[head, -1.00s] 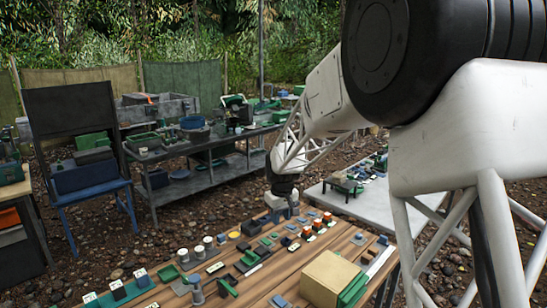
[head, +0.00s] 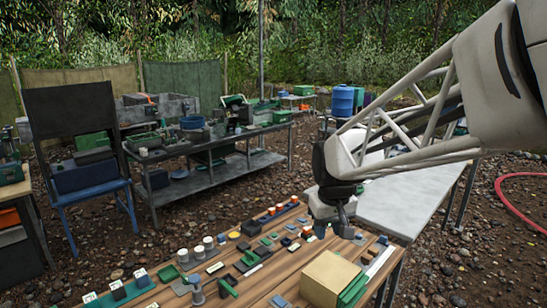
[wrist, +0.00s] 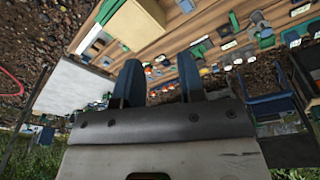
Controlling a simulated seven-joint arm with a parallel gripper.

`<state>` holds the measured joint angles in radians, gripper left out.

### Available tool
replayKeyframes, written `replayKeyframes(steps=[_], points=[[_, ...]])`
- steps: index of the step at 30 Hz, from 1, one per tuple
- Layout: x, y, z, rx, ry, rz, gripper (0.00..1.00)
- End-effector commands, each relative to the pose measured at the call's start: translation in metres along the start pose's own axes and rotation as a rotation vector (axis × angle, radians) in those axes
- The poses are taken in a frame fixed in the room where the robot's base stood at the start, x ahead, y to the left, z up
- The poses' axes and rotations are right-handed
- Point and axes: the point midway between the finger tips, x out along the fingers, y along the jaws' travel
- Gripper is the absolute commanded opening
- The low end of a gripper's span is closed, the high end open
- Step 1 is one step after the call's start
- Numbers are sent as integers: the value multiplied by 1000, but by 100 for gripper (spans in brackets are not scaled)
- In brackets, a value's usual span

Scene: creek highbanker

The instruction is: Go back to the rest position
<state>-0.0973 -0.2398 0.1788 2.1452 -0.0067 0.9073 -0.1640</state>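My gripper (head: 334,228) hangs over the right part of the wooden table (head: 262,286) in the head view, above several small items near its far right edge. In the wrist view my gripper (wrist: 160,80) shows two dark blue fingers standing apart with a clear gap and nothing between them. Beyond the gap lie small orange, white and dark items on the table, well past the fingertips.
A grey bench (head: 210,150) with bins stands behind. A pale table (head: 400,205) is at right. A blue chair (head: 90,185) stands left. Above the table is open air.

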Motion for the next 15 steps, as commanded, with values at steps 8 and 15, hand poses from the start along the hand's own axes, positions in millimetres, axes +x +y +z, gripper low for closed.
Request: replayKeyframes(steps=[8, 15], points=[[-20, 2, 71, 79, 23, 9, 36], [-29, 1, 131, 145, 42, 16, 36]])
